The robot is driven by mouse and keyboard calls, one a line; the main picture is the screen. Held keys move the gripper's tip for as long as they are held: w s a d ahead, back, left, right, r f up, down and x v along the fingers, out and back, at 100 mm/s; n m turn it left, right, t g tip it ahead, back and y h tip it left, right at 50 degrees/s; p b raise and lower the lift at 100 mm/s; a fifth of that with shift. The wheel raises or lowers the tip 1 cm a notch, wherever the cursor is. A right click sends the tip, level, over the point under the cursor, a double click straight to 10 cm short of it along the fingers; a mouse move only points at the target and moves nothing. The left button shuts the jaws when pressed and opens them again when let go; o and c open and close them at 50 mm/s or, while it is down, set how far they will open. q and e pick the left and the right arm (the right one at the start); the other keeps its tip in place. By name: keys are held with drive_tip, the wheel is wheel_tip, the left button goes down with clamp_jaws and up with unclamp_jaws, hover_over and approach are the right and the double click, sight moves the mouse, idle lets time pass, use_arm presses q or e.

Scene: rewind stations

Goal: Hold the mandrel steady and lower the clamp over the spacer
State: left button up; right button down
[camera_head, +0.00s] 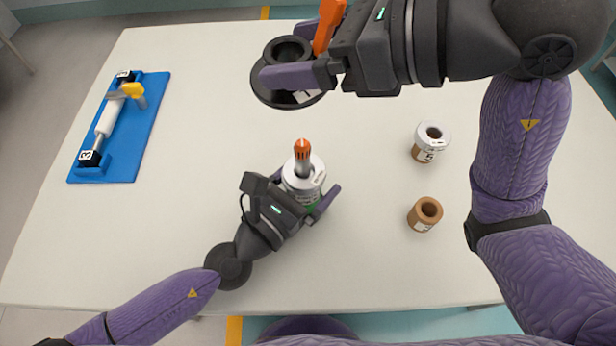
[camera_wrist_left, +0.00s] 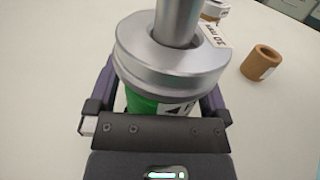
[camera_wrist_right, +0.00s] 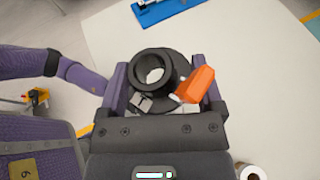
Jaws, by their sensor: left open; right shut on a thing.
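The mandrel (camera_head: 303,168) stands on the table with an orange tip. A silver spacer ring (camera_wrist_left: 135,68) with a white label sits around its shaft, above a green part (camera_wrist_left: 140,103). My left gripper (camera_head: 307,188) is open, its fingers on either side of the green part below the spacer; contact cannot be told. The black clamp (camera_head: 262,92) has a wide flange, a hollow collar and an orange lever (camera_wrist_right: 196,86). My right gripper (camera_head: 300,48) is shut on the clamp and holds it in the air, beyond the mandrel and slightly left of it in the head view.
A blue tray (camera_head: 142,132) with a white roller (camera_head: 108,118) and a yellow-handled tool lies at the left. The table (camera_head: 205,150) between tray and mandrel is clear.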

use_arm(q)
clamp_jaws()
use_arm(e)
wheel_tip(320, 180, down, 8)
drive_tip(key=d+m, duration=0.1)
drive_tip(key=shift+w, duration=0.15)
idle(0.6)
